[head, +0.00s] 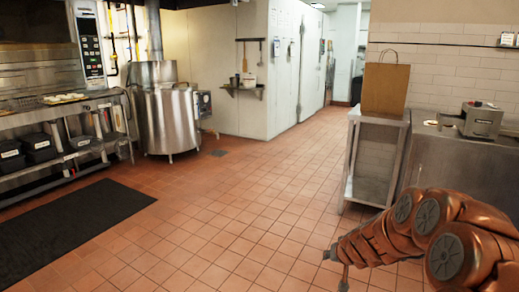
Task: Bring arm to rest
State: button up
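My copper-coloured arm reaches in from the lower right of the head view. Its end, my gripper (336,268), is over the tiled floor, left of the arm links. Only small dark tips show, so I cannot tell if it is open or shut. No object shows at the gripper. The steel kettle (170,122) stands at the back left, far from the gripper.
A steel stand (378,117) with a brown paper bag (385,88) and a counter (460,153) with a small appliance (482,120) stand close behind the arm. A black mat (65,228) lies at the left, before the oven shelves. The middle floor (215,215) is clear.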

jog(key=s+a+r+n+g+y+p, duration=0.2)
jog(key=s+a+r+p, duration=0.2)
jog(key=s+a+r, duration=0.4)
jog(key=s+a+r+n+g+y+p, duration=0.15)
jog(key=s+a+r+p, duration=0.3)
jog(key=s+r, duration=0.5)
jog(key=s+d+r+g+h+p, duration=0.1)
jog(key=s+d+r+g+p, duration=0.1)
jog(key=s, duration=0.8)
jog(key=s+d+r+m+g+h+p, duration=0.1)
jog(key=s+r, duration=0.4)
jog(key=s, duration=0.5)
jog(key=s+d+r+m+g+h+p, duration=0.1)
jog(key=s+d+r+g+p, duration=0.2)
jog(key=s, duration=0.7)
jog(key=shift+d+r+h+p, duration=0.2)
jog(key=shift+h+p, duration=0.15)
jog(key=shift+p, duration=0.45)
jog(key=shift+g, duration=0.25)
